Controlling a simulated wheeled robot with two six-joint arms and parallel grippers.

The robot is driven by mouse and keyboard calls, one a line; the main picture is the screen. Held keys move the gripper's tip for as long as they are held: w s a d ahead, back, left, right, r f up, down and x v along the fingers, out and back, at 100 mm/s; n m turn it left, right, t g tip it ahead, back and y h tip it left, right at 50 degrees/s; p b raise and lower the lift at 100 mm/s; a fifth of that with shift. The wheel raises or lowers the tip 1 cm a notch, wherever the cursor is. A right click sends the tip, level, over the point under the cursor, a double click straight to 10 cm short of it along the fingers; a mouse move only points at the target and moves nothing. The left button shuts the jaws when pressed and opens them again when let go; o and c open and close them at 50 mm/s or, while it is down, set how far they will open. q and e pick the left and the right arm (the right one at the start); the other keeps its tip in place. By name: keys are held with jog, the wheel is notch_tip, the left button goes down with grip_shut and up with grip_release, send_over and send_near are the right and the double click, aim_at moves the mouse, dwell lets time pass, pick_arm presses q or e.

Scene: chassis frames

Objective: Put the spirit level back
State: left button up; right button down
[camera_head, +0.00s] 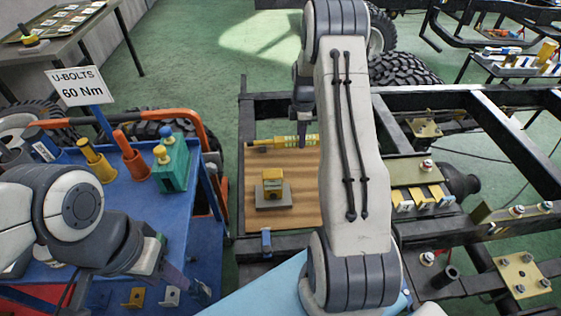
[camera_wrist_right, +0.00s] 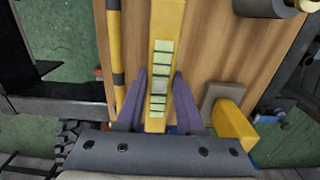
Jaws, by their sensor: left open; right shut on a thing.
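The spirit level looks like a yellow bar with pale green windows. It runs lengthwise between the two purple fingers of my right gripper (camera_wrist_right: 160,85) in the right wrist view, and the level (camera_wrist_right: 167,35) extends beyond them. In the head view the level (camera_head: 293,141) shows at the far part of the wooden board (camera_head: 235,208), partly behind my right arm. My right gripper is shut on it. Whether it touches the board is unclear. My left gripper (camera_head: 190,278) is open and empty, low beside the blue cart (camera_head: 205,240).
A yellow block (camera_head: 272,182) on a grey base stands on the board. A yellow and black rod (camera_wrist_right: 116,60) lies beside the level. The cart holds a green block (camera_head: 171,168), an orange funnel-like piece (camera_head: 131,155) and a U-bolts sign (camera_head: 80,86). Dark chassis rails (camera_head: 450,103) surround the board.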

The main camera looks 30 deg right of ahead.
jog(key=a+f, duration=0.1)
jog(key=a, duration=0.1)
jog(key=a+f, duration=0.1)
jog(key=a, duration=0.1)
jog(key=a+f+p, duration=0.1)
jog(key=a+f, duration=0.1)
jog(key=shift+w+a, duration=0.3)
jog(key=shift+w, duration=0.05)
notch_tip(320, 180, down, 3)
jog(key=shift+f+p, duration=0.15)
jog(key=shift+p, duration=0.15)
jog(key=shift+f, duration=0.35)
jog(key=shift+f, duration=0.15)
jog(key=c, duration=0.5)
grip_release()
